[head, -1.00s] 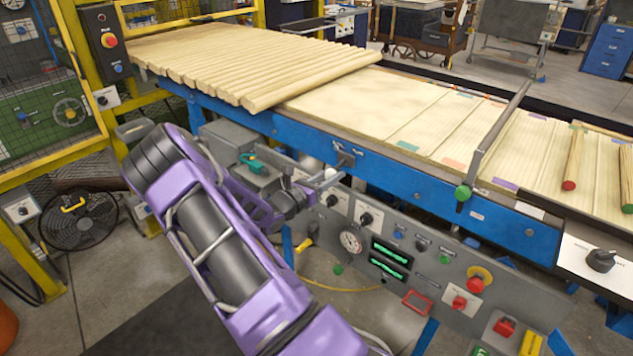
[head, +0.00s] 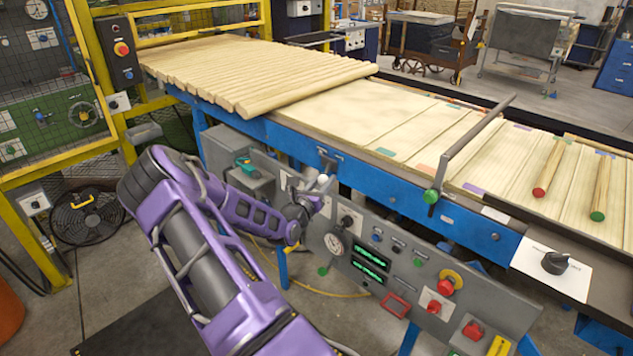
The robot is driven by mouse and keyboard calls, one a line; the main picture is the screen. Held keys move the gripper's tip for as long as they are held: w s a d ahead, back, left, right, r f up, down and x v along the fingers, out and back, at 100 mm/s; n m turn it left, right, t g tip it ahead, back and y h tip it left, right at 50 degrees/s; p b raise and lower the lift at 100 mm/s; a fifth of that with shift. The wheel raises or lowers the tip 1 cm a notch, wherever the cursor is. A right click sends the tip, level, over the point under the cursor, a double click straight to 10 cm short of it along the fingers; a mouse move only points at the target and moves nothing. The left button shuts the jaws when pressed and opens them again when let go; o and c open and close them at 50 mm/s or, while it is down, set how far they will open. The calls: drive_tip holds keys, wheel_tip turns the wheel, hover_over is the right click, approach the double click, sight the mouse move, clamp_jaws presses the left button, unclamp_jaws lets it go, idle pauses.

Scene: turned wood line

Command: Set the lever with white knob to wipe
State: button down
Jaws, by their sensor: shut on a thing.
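The white knob (head: 323,181) of the lever shows in the head view, in front of the blue rail at the left part of the grey control panel. My gripper (head: 319,190) is at the knob, shut on the lever. The fingers are small and partly hidden by my purple arm, so the exact grip is hard to see. The lever's pivot and its position labels are hidden or too small to read.
The grey panel (head: 398,268) carries dials, switches, green displays and a red button (head: 445,286) to the right. A green-knobbed lever (head: 431,196) stands farther right by the table. Wooden rods (head: 262,75) lie on the table. A fan (head: 86,218) stands at left.

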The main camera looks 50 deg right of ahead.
drive_tip(key=shift+s+d+t, duration=0.1)
drive_tip(key=shift+s+t, duration=0.1)
drive_tip(key=shift+t, duration=0.1)
idle(0.4)
drive_tip(key=shift+c, duration=2.3)
unclamp_jaws()
drive_tip(key=v, duration=1.7)
drive_tip(key=shift+a+r, duration=0.2)
